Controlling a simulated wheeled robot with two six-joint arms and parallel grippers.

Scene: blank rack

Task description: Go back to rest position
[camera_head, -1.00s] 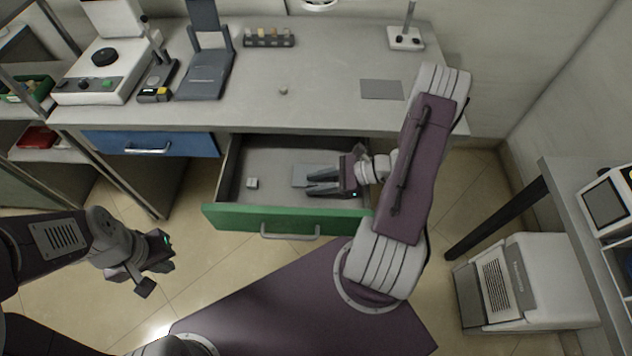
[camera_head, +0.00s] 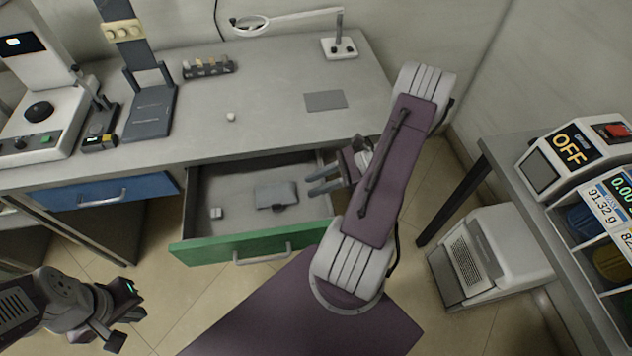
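My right gripper (camera_head: 318,181) is over the right end of the open green drawer (camera_head: 252,245), pointing left. Its two dark fingers are apart with nothing between them. My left gripper (camera_head: 127,330) hangs low at the bottom left, in front of the desk and clear of it. Whether its fingers are open is hard to tell from this angle. Inside the drawer lie a flat grey plate (camera_head: 276,195) and a small white block (camera_head: 216,212). My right gripper is to the right of the plate and apart from it.
The grey desk (camera_head: 262,110) holds a small white knob (camera_head: 231,117), a grey mat (camera_head: 325,100), a vial rack (camera_head: 208,69) and instruments at the left. A blue drawer (camera_head: 105,193) is shut. A white box (camera_head: 490,258) and a side table with an OFF device (camera_head: 575,150) stand at right.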

